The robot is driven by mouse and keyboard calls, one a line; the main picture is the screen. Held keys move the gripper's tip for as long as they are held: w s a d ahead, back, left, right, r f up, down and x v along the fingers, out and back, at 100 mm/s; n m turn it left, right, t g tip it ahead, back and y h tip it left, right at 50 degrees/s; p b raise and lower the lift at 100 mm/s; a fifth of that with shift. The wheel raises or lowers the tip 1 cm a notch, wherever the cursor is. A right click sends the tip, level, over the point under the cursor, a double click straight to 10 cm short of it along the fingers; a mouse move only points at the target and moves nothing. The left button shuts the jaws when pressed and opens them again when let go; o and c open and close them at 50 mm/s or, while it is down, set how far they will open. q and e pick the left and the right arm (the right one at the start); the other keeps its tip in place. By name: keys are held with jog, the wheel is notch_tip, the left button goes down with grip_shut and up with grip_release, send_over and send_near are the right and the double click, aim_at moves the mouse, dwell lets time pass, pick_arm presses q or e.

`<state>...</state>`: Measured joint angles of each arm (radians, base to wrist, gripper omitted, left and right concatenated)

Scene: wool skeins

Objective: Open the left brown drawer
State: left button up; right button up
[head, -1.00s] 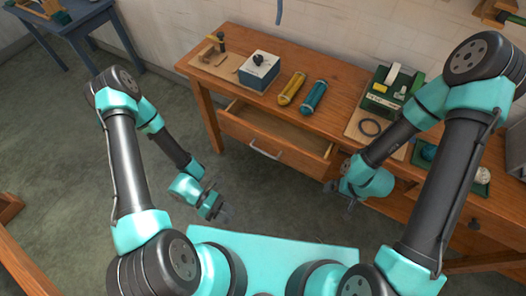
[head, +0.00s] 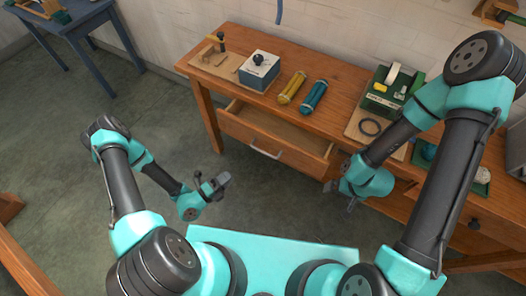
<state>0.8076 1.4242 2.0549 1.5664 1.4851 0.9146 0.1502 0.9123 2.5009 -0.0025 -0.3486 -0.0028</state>
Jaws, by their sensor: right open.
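The left brown drawer (head: 258,146) under the wooden workbench is pulled out. Its bare interior shows behind the front panel, and a light metal handle (head: 265,153) is on that panel. My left gripper (head: 222,181) is in front of the drawer, to the lower left of the handle and apart from it. Its jaws are too small and turned to tell whether they are open. My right gripper (head: 338,196) is open, to the lower right of the drawer front and apart from the handle. I see nothing held in it.
On the workbench (head: 225,37) stand a white box (head: 259,71) with a black knob, yellow (head: 292,88) and blue (head: 314,97) skeins, and a green device (head: 388,93). A blue table (head: 75,27) stands at the far left. The floor left of the bench is clear.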

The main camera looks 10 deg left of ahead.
aim_at(263, 151)
pick_arm(q)
jog(key=x, duration=1.7)
jog(key=shift+w+d, duration=0.15)
jog(key=shift+f, duration=0.1)
grip_shut()
